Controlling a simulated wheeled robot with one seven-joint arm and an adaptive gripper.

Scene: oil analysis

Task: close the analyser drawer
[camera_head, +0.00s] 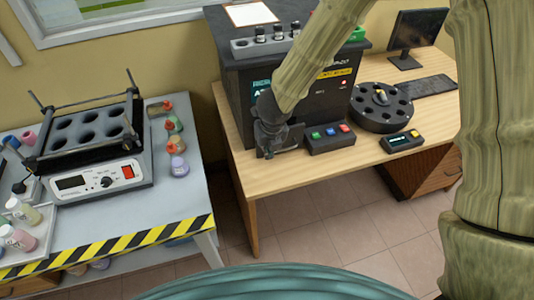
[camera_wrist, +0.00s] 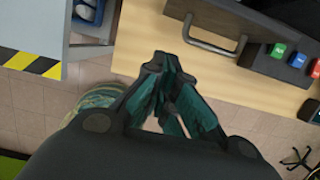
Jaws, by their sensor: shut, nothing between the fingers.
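The analyser (camera_head: 312,92) is a large black box with a lit label on its front, standing on a wooden desk. My gripper (camera_head: 268,150) is in front of its lower left side and hides part of that front. In the wrist view my gripper (camera_wrist: 168,62) is shut and empty, fingertips together above the desk edge. The drawer's grey bar handle (camera_wrist: 212,45) is just right of and beyond the fingertips, apart from them in the picture. Dark drawer parts show behind the handle. How far the drawer stands out I cannot tell.
A button box (camera_head: 330,138) with green, blue and red buttons stands right of my gripper. A round black carousel (camera_head: 381,107) and a small display unit (camera_head: 401,142) are further right. A grey bench (camera_head: 185,206) with a striped edge stands left, across a floor gap.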

